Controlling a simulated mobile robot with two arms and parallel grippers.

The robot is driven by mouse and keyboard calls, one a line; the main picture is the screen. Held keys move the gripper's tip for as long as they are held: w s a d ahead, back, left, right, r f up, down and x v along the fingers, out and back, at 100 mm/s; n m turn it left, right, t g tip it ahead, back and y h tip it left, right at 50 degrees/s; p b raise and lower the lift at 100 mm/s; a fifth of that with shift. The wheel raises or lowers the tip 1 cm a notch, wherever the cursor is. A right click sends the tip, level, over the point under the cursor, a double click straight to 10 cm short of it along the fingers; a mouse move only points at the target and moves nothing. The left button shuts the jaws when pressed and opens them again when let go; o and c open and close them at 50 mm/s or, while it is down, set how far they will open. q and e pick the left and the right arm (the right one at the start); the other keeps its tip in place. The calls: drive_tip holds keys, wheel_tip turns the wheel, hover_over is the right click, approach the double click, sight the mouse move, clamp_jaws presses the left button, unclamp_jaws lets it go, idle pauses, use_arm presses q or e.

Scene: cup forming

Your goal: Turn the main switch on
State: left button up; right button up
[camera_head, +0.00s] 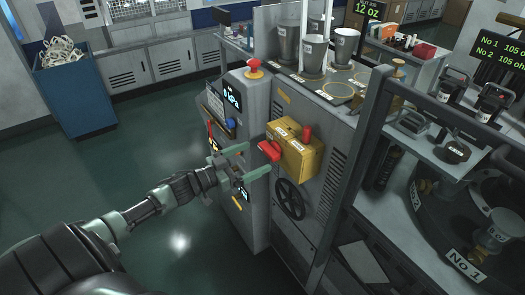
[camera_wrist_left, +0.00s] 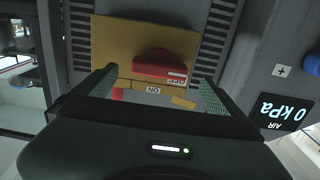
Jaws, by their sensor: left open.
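A yellow switch box (camera_head: 297,158) is fixed to the side of the grey machine. A red handle (camera_head: 269,151) sticks out of its front face, and another red part (camera_head: 307,133) stands at its right. My left gripper (camera_head: 259,158) is open in front of the box, its green fingertips close to the red handle. In the left wrist view the red handle (camera_wrist_left: 158,66) lies ahead between the two spread fingers, with yellow box face (camera_wrist_left: 115,38) behind it. Whether a finger touches the handle is unclear. My right gripper is not seen.
A black handwheel (camera_head: 290,199) sits below the box. A grey frame post (camera_head: 357,150) stands at right.

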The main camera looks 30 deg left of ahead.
sight(265, 153)
use_arm(q)
drive_tip(key=x, duration=0.4)
drive_tip(key=shift+p, duration=0.3)
drive_tip(key=shift+w+d, duration=0.1)
drive_tip(key=shift+w, duration=0.1)
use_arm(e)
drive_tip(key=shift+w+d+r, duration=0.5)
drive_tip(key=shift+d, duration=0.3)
use_arm(q)
drive_tip(key=c, duration=1.4)
drive_tip(key=shift+o, duration=0.2)
drive_tip(key=shift+f, duration=0.1)
